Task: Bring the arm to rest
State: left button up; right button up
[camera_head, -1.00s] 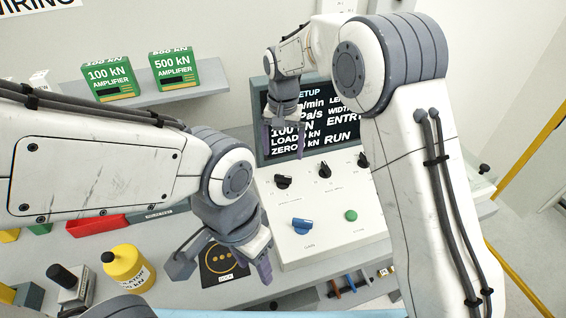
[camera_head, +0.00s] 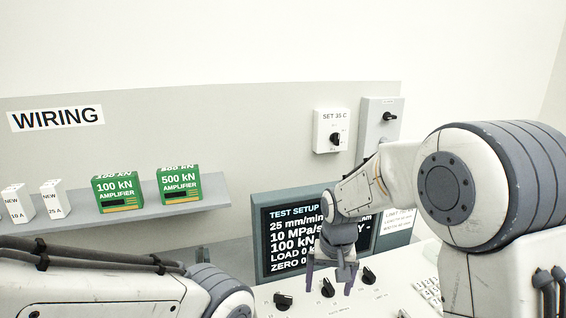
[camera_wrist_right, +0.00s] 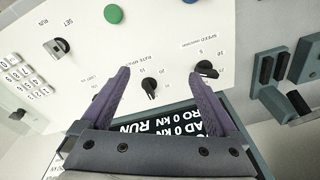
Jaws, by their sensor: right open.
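My right gripper (camera_head: 330,283) is open and empty in front of the test setup screen (camera_head: 290,240), above the white control panel (camera_head: 300,300). In the right wrist view its two purple-grey fingers (camera_wrist_right: 160,95) are spread, with a black knob (camera_wrist_right: 150,87) of the panel showing between them and apart from them. My left arm comes in at the lower left of the head view, and its gripper is outside the picture.
A shelf (camera_head: 215,200) holds the 100 kN amplifier (camera_head: 118,192), the 500 kN amplifier (camera_head: 179,184) and small white fuse boxes (camera_head: 53,199). A SET 35 C dial box (camera_head: 332,130) and a grey switch box (camera_head: 380,125) are on the wall. A keypad (camera_wrist_right: 22,80) is on the panel.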

jog(key=s+d+f+n+t, duration=0.1)
jog(key=s+d, duration=0.3)
jog(key=s, duration=0.3)
jog(key=s+d+f, duration=0.2)
jog(key=s+d, duration=0.2)
jog(key=s, duration=0.2)
jog(key=s+a+r+n+g, duration=0.1)
jog(key=s+a+r+n, duration=0.2)
jog(key=s+a, duration=0.3)
jog(key=s+a+r+n+g, duration=0.1)
jog(key=s+a+r+n, duration=0.2)
jog(key=s+a, duration=0.4)
jog(key=shift+s+a+n+y, duration=0.15)
jog(key=shift+a+n+y, duration=0.2)
jog(key=shift+n, duration=0.45)
jog(key=shift+d, duration=0.1)
